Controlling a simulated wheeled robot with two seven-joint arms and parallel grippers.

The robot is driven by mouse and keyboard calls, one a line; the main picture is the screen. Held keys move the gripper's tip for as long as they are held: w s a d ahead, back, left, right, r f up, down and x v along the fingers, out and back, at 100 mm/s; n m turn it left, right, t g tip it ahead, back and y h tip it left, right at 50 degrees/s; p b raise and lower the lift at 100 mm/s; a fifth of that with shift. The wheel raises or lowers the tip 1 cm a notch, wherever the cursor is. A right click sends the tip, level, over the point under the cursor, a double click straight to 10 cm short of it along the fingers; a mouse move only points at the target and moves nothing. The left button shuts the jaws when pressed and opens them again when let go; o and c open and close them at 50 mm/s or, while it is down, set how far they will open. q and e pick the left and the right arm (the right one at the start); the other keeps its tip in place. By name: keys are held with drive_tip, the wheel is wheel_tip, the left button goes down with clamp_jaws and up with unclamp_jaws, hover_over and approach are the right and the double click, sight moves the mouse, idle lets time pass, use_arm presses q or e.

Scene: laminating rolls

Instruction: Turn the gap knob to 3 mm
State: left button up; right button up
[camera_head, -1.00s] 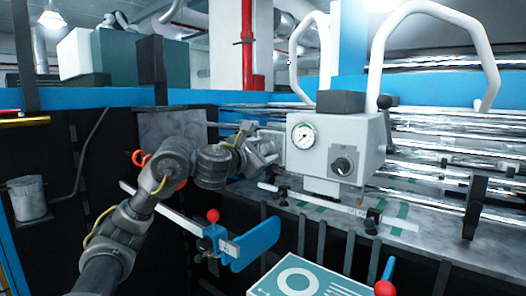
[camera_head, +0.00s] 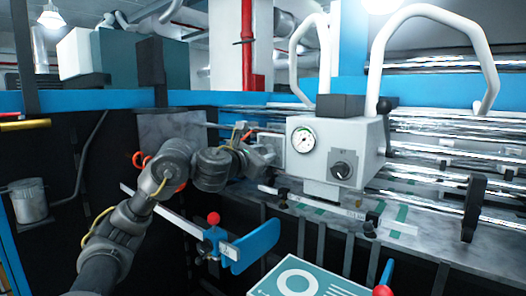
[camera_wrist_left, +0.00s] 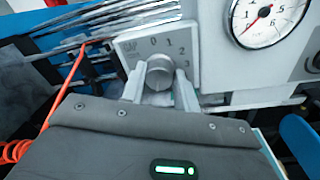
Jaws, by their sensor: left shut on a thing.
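The gap knob (camera_wrist_left: 158,73) is a round silver knob on a pale plate marked 0, 1, 2 and 3 (camera_wrist_left: 160,47) in the left wrist view. My left gripper (camera_wrist_left: 159,84) is shut on it, one finger on each side. The knob's pointer cannot be made out clearly, so its setting cannot be read. In the head view my left gripper (camera_head: 272,150) is at the left side of the grey control box (camera_head: 325,150), and the gap knob is hidden there. My right gripper is not in view.
A pressure gauge (camera_head: 303,139) and a black knob (camera_head: 343,171) are on the box's front; the gauge also shows in the wrist view (camera_wrist_left: 268,17). Shiny rollers (camera_head: 440,150) extend right.

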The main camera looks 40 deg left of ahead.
use_arm(q)
drive_tip(key=n+p, duration=0.2)
drive_tip(key=n, duration=0.4)
drive_tip(key=shift+r+h+p, duration=0.15)
drive_tip(key=shift+h+p, duration=0.15)
drive_tip(key=shift+p, duration=0.1)
drive_tip(key=n+p, duration=0.1)
drive_tip(key=n, duration=0.2)
drive_tip(key=n+p, duration=0.1)
drive_tip(key=n, duration=0.2)
drive_tip(key=shift+a+g+h, duration=0.1)
drive_tip(key=shift+g+h, duration=0.2)
drive_tip(key=n+p, duration=0.1)
drive_tip(key=n, duration=0.3)
drive_tip(key=shift+n+h+p, duration=0.5)
drive_tip(key=shift+n+p, duration=0.1)
drive_tip(key=shift+n, duration=1.3)
drive_tip(key=o, duration=1)
drive_tip(key=shift+c, duration=0.2)
